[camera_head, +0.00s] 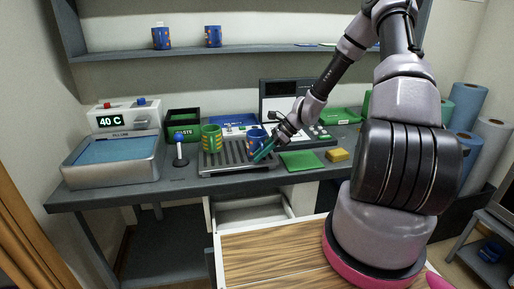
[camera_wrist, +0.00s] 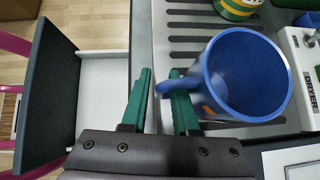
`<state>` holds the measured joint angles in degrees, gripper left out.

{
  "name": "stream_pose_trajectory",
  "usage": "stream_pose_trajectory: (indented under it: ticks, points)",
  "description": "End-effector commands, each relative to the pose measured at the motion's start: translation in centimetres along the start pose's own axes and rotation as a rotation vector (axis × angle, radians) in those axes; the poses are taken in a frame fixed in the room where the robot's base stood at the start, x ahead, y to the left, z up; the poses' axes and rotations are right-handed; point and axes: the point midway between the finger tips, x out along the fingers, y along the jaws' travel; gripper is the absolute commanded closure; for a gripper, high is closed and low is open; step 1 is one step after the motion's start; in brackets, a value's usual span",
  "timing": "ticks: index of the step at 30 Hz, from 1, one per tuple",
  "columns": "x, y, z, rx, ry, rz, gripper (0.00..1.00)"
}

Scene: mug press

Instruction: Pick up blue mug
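The blue mug (camera_head: 255,137) with orange marks stands on the grey slatted rack (camera_head: 225,165). In the wrist view the mug (camera_wrist: 246,72) is seen from above, empty, with its handle pointing left. My gripper (camera_head: 265,153) is at the mug's front right in the head view. In the wrist view my gripper (camera_wrist: 161,74) has its green fingers apart. The handle's end lies at the gap, overlapping the right finger. I cannot tell whether they touch. Nothing is gripped.
A green and yellow mug (camera_head: 211,138) stands left on the same rack. A green mat (camera_head: 301,160) and yellow sponge (camera_head: 338,155) lie to the right. An open drawer (camera_head: 250,212) is below the counter. Two mugs stand on the shelf (camera_head: 240,51).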

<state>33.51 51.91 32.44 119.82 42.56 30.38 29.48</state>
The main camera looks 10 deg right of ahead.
Motion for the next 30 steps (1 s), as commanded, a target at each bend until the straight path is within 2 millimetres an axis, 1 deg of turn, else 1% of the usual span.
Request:
stream_pose_trajectory:
  ticks: [1,4,12,14,15,30]
  points:
    - [0.8,0.1,-0.1,0.001,-0.001,0.002,0.72]
    - [1.6,0.0,-0.1,0.0,0.0,0.0,0.72]
    - [1.9,0.0,-0.1,-0.001,0.001,-0.001,0.72]
    - [1.9,0.0,-0.1,-0.001,0.001,-0.001,0.95]
    - [1.8,0.0,-0.1,-0.001,0.001,-0.001,1.0]
    - [1.8,0.0,-0.1,-0.001,0.001,-0.001,1.0]
